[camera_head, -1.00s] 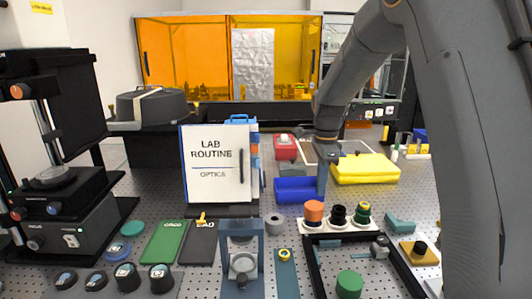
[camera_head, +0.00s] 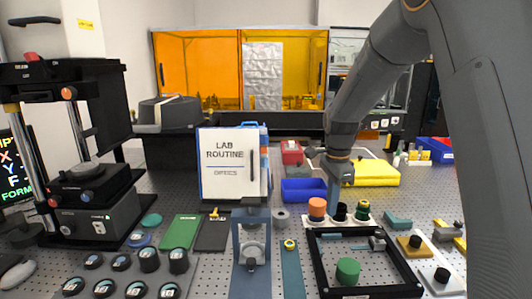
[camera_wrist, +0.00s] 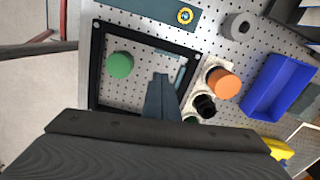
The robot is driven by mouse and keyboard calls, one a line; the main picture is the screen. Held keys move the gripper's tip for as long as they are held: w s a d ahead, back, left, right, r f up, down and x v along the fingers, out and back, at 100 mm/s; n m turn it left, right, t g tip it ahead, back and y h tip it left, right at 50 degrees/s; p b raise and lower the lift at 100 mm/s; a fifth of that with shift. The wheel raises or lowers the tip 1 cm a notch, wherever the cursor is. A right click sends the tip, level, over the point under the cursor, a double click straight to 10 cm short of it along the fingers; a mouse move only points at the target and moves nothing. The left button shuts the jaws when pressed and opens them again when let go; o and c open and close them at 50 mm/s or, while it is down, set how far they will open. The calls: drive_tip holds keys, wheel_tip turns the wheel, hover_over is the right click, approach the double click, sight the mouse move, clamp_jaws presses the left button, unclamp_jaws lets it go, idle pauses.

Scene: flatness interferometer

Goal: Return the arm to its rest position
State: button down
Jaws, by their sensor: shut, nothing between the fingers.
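My arm reaches in from the right in the head view. My gripper (camera_head: 334,200) points down over the optical table (camera_head: 200,268), in front of the blue bin (camera_head: 303,190) and beside the orange-capped bottle (camera_head: 317,208). In the wrist view my gripper (camera_wrist: 161,82) shows as narrow closed fingers over the black frame (camera_wrist: 97,62). The fingers are shut and hold nothing. In the wrist view they hang over the inside of the frame, apart from the green knob (camera_wrist: 120,65).
A LAB ROUTINE sign (camera_head: 231,165) stands mid-table. A yellow box (camera_head: 372,173) lies behind my gripper. The interferometer (camera_head: 85,190) stands at left. Several round dark pieces (camera_head: 149,260) sit at front left. Small fixtures (camera_head: 441,277) lie at right.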

drive_tip(key=s+f+n+b, duration=0.2)
drive_tip(key=s+f+n, duration=0.1)
drive_tip(key=s+n, duration=0.2)
drive_tip(key=s+f+n+b, duration=0.2)
drive_tip(key=s+f+n, duration=0.2)
drive_tip(key=s, duration=0.6)
drive_tip(key=s+f+n+t+b, duration=0.1)
drive_tip(key=s+f+n, duration=0.2)
drive_tip(key=s+n, duration=0.4)
drive_tip(key=shift+s+f+b, duration=0.25)
drive_tip(key=shift+s+b, duration=0.15)
drive_tip(key=shift+s, duration=0.15)
drive_tip(key=shift+d, duration=0.1)
